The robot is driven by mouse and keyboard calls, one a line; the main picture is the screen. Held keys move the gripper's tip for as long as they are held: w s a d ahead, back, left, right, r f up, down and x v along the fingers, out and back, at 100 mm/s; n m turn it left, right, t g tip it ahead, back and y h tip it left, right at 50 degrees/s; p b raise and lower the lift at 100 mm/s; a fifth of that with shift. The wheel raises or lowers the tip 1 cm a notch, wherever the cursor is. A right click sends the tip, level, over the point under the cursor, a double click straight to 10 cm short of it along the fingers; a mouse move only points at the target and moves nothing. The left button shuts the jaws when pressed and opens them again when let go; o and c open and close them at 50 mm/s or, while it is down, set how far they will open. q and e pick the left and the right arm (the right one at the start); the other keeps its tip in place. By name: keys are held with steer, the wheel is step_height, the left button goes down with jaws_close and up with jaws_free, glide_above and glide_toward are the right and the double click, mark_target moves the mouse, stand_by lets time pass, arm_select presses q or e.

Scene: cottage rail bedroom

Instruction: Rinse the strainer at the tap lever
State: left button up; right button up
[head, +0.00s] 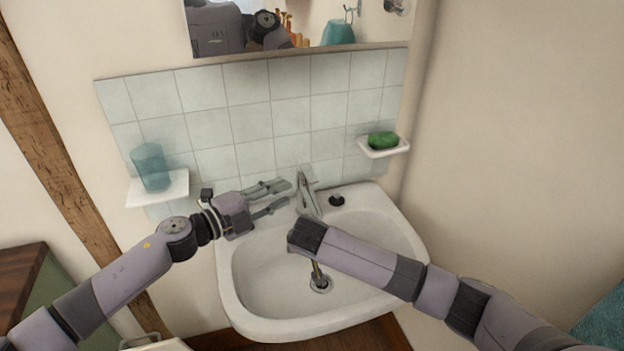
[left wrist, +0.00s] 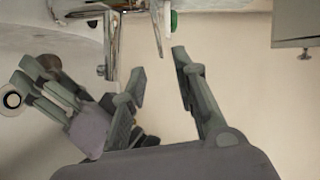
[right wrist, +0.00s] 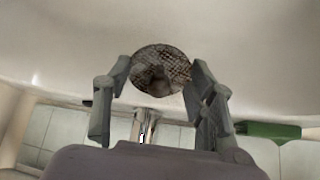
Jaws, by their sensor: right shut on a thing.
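The chrome tap (head: 306,192) stands at the back of the white basin (head: 228,290). Its lever (left wrist: 158,28) shows beyond my left fingertips in the left wrist view. My left gripper (head: 287,194) is open and empty just left of the tap, its fingers pointing at it. My right gripper (head: 300,238) is over the basin, in front of and below the tap. In the right wrist view it is shut on the round mesh strainer (right wrist: 160,68), held between the fingertips. In the head view my right arm mostly hides the strainer.
A drain (head: 320,285) is in the basin floor. A green soap (head: 383,140) lies on a right-hand dish (head: 392,152). A teal cup (head: 150,167) stands on a left shelf (head: 174,190). A mirror hangs above.

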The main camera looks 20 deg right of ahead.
mark_target(309, 181)
arm_select(q)
steer(key=x, duration=1)
steer(key=shift+d, duration=0.1)
steer(key=shift+c, duration=0.6)
jaws_close()
